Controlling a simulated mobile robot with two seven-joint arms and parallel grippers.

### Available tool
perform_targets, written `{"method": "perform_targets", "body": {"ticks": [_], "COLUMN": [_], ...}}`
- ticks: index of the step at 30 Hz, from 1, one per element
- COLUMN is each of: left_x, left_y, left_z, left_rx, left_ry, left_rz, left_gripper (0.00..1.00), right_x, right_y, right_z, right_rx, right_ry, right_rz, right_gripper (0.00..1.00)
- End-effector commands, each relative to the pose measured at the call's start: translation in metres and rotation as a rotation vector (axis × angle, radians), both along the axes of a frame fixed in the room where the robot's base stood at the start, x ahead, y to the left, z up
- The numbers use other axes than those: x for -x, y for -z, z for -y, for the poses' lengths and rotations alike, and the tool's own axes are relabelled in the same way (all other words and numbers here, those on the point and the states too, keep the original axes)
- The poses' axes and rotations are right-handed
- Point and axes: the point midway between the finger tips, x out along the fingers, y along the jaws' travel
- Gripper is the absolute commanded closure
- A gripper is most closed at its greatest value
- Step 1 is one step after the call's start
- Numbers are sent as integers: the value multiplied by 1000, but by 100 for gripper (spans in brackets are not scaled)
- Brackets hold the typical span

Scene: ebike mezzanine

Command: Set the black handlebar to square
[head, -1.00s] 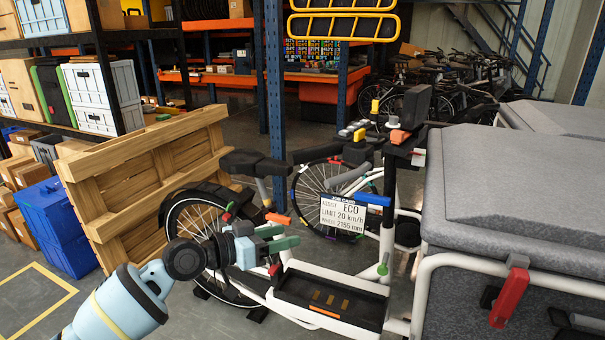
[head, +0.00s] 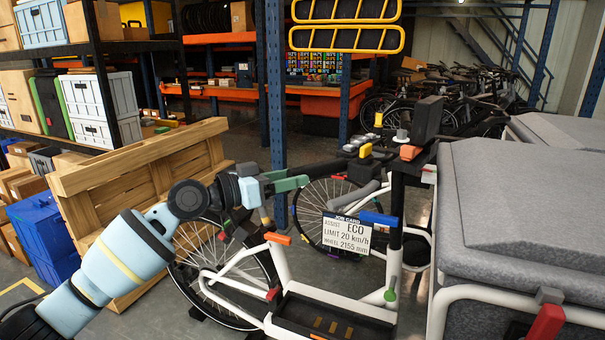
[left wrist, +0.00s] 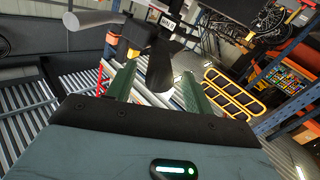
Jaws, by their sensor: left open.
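The black handlebar (head: 322,155) is on top of the white bike's black stem post. Its black left end reaches out to the left, and a grey grip (head: 353,195) angles down to the left below it. Whether it sits square I cannot tell. My left gripper (head: 300,182) has green fingers and is just left of and below the black end, apparently not gripping it. In the left wrist view the fingers (left wrist: 157,88) are spread, with a dark bar end (left wrist: 160,68) showing between and beyond them. My right gripper is not in view.
A grey-lidded cargo box (head: 530,200) stands close on the right. A wooden pallet (head: 140,190) leans at left, and a blue rack upright (head: 277,90) rises behind the bike.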

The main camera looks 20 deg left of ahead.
Motion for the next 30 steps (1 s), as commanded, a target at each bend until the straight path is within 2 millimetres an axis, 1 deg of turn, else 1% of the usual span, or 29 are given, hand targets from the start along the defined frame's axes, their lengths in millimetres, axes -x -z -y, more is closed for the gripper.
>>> {"method": "perform_targets", "body": {"ticks": [1, 3, 7, 12, 18, 19, 30], "left_x": [-6, -13, -23, -27, -27, -27, -27], "left_y": [-2, -2, -1, 0, 0, 1, 0], "left_z": [6, 12, 19, 23, 24, 24, 23], "left_rx": [2, 1, 1, -1, -1, -1, 0], "left_ry": [2, 1, 0, 0, 0, 0, 0], "left_rz": [2, 2, 2, 1, 0, 0, 0], "left_gripper": [48, 48, 48, 48, 48, 49, 98], "right_x": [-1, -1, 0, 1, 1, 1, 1], "right_y": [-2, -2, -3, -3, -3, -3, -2], "right_z": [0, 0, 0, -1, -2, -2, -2], "right_rx": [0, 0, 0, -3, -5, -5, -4], "right_ry": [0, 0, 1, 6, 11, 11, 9], "right_rz": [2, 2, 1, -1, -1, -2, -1], "right_gripper": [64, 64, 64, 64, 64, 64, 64]}}
